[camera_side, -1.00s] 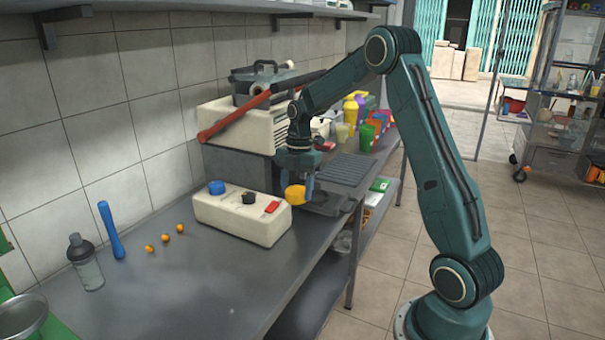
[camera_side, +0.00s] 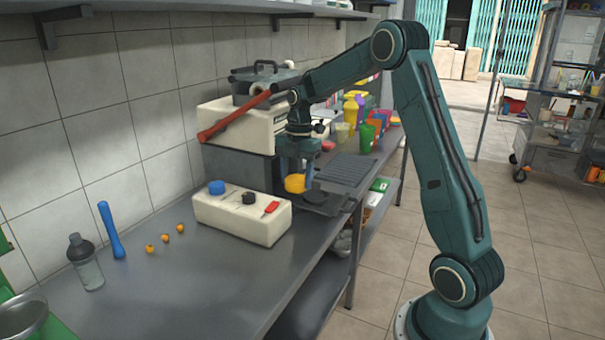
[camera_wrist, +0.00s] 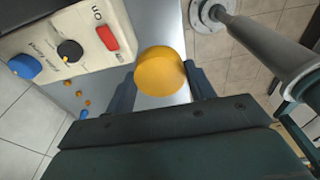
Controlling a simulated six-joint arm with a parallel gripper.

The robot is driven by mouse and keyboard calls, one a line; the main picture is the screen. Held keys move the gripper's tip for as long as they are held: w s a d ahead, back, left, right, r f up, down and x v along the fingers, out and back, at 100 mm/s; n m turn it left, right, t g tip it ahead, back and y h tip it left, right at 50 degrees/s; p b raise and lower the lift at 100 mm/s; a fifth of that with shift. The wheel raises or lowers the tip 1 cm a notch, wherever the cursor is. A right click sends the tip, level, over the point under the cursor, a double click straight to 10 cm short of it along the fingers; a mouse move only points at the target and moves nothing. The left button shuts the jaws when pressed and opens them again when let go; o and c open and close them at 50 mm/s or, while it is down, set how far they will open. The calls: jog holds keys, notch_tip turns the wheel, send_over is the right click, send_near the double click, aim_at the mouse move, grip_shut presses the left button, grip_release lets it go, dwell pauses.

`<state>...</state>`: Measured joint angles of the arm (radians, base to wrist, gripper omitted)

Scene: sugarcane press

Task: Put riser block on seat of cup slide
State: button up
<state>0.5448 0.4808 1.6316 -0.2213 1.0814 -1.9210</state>
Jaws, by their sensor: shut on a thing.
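The riser block, a round yellow piece (camera_side: 295,183), is held between the fingers of my gripper (camera_side: 296,178) in the side view. The wrist view shows its round face (camera_wrist: 160,70) between both fingers of my gripper (camera_wrist: 161,84). It looks upright. What appears to be the cup slide, a dark flat piece with a round disc (camera_side: 326,203), lies just right of and below the block at the press. I cannot tell the exact gap between block and slide, and the block hides part of that area.
A cream control box (camera_side: 243,216) with a blue button, black knob and red switch stands close in front. The press body (camera_side: 240,130) with its red lever stands behind. Colored cups (camera_side: 366,137) are at the back. The front counter (camera_side: 200,290) has free room.

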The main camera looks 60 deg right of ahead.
jog(key=shift+a, duration=0.1)
jog(key=shift+w+a+f+m, duration=0.3)
jog(key=shift+w+a+m, duration=0.05)
jog(key=shift+a+m, duration=0.3)
jog(key=w+a+f+m, duration=0.1)
jog(key=a+f+m, duration=0.3)
jog(key=a+m, duration=0.4)
jog(key=w+a+f+m+t+h, duration=0.1)
jog(key=a+f+m, duration=0.2)
jog(key=a+m, duration=0.5)
jog(key=shift+w+a+f+m, duration=0.2)
jog(key=shift+a+f+m, duration=0.15)
jog(key=shift+a, duration=1.5)
